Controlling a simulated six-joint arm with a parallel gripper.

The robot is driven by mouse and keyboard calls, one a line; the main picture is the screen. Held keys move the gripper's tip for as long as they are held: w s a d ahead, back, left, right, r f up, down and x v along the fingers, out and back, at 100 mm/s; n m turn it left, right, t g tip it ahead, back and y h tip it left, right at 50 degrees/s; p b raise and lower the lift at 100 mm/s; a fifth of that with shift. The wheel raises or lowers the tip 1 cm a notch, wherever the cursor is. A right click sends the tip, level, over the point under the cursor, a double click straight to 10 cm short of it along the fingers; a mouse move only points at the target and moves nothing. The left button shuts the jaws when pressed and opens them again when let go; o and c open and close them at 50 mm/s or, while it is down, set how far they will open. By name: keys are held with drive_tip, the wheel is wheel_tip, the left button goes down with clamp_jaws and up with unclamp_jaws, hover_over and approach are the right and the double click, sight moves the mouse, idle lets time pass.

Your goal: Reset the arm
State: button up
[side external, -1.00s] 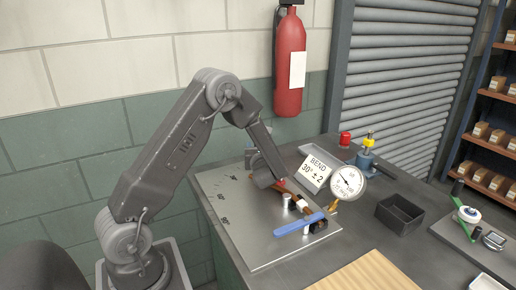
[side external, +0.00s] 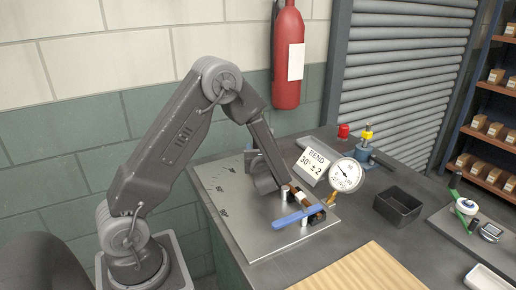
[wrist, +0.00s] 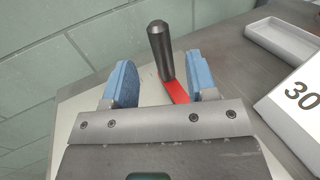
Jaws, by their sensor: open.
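On the plate, a blue bar (side external: 292,219) lies beside a brown piece (side external: 303,199) and silver posts (side external: 284,194), just right of my gripper. The gripper's far side is hidden in the side view.
A sign reading BEND 30° ± 2 (side external: 313,168) and a dial gauge (side external: 345,176) stand behind the plate. An empty dark bin (side external: 398,207) and a blue-yellow valve (side external: 366,150) are to the right. A wooden board (side external: 360,272) lies in front.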

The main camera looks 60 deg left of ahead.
drive_tip(key=s+d+r+n+g+h, duration=0.3)
drive_tip(key=s+d+n, duration=0.1)
drive_tip(key=s+n, duration=0.2)
drive_tip(key=s+d+r+n+g+h, duration=0.2)
drive_tip(key=s+d+r+n+g, duration=0.15)
drive_tip(key=s+n, duration=0.35)
drive_tip(key=s+d+r+n+t+h, duration=0.2)
drive_tip(key=s+d+r+n+h, duration=0.1)
drive_tip(key=d, duration=0.6)
drive_tip(key=s+d+r+n+t+h, duration=0.3)
drive_tip(key=d+n+h, duration=0.3)
drive_tip(key=d+h, duration=0.2)
drive_tip(key=shift+s+d+r+h, duration=0.2)
drive_tip(key=shift+s+d+h, duration=0.1)
drive_tip(key=shift+s+d, duration=0.45)
drive_tip(key=shift+w, duration=0.15)
drive_tip(key=shift+c, duration=0.2)
